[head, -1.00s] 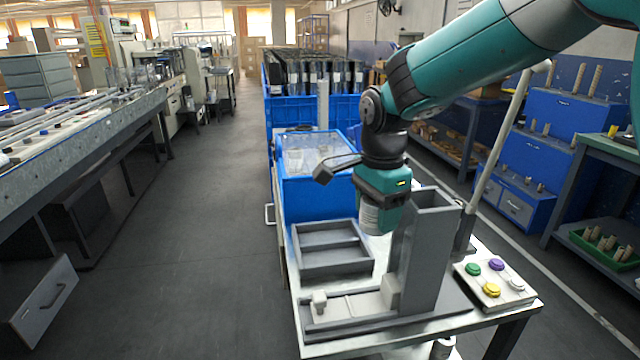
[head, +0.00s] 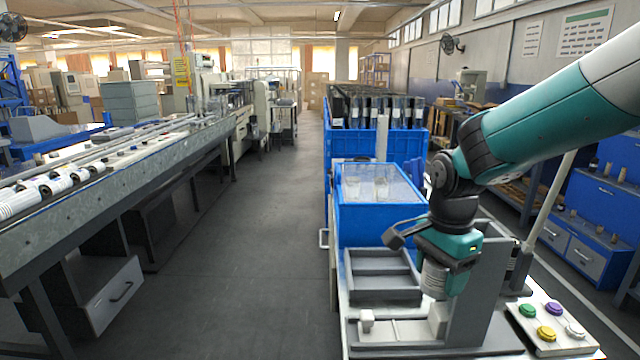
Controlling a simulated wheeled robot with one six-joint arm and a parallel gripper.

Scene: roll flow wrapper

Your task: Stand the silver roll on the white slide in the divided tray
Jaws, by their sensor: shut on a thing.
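My gripper (head: 447,258) points down in the head view and is shut on a silver ribbed roll (head: 435,280). The roll hangs upright below the jaws, with its upper part hidden by them. The grey divided tray (head: 384,295) has two compartments that look empty and lies to the left of the roll. The white slide (head: 411,329) lies in the low grey fixture at the table's front, below the roll in the picture. I cannot tell the roll's exact height above these.
A tall grey chute (head: 482,290) stands right behind my gripper. A panel with coloured buttons (head: 548,322) lies to the right. A blue bin with a clear lid (head: 380,215) stands behind the tray.

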